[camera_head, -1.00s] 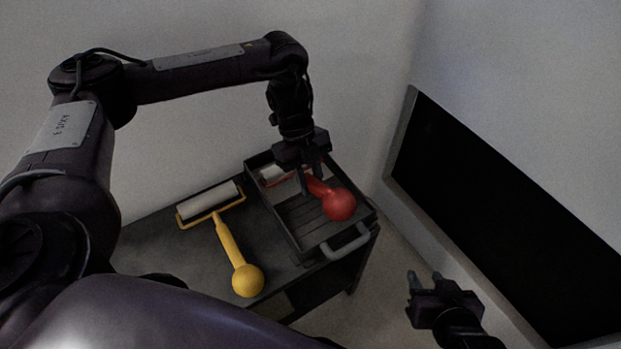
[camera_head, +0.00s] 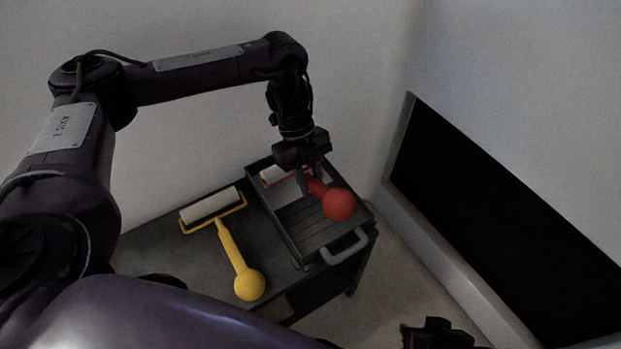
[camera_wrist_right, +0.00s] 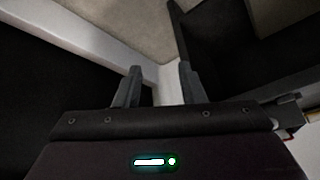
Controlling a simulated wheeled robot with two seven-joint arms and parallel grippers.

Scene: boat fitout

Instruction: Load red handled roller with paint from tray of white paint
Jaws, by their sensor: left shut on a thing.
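The red handled roller (camera_head: 339,205) is in the head view, its round red knob toward the front of the dark tray (camera_head: 308,251). Its pale roller sleeve (camera_head: 272,174) is at the tray's back left end, partly hidden by my gripper. My left gripper (camera_head: 311,187) points down over the tray and is shut on the red handle between knob and sleeve.
A yellow handled roller (camera_head: 232,248) lies on the dark cart top (camera_head: 160,255) left of the tray. A grey cart handle (camera_head: 344,247) sticks out at the front right. A large black panel in a pale frame (camera_head: 393,180) stands at the right. White walls close off the back.

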